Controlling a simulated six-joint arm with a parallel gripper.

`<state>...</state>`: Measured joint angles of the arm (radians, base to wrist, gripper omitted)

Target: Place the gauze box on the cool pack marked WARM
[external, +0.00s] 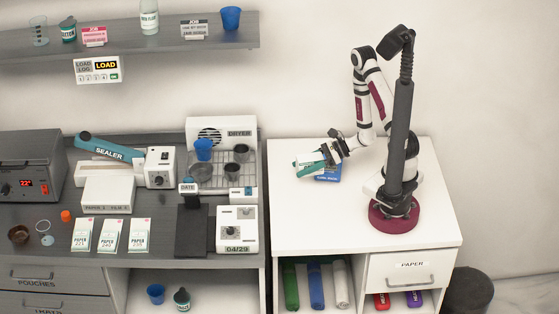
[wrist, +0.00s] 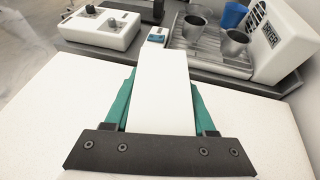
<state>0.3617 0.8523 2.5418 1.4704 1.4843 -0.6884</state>
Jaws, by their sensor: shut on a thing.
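The gauze box (external: 309,162), white with teal, is held in my gripper (external: 326,156) over the white cabinet top. In the wrist view a long white face of the box (wrist: 160,95) lies between the jaws of my gripper (wrist: 160,112), with teal strips along both sides. A blue cool pack (external: 328,178) lies on the cabinet top below and slightly right of the box in the external view. The box and gripper cover part of it, and I cannot read WARM on it. I cannot tell whether box and pack touch.
The white cabinet top (external: 300,225) is otherwise clear in front of my base. A dark counter to the left holds a dryer rack (external: 215,178) with cups, a dial box (external: 237,230), a sealer (external: 108,150) and paper packs. Colored rolls (external: 315,285) sit in the shelf below.

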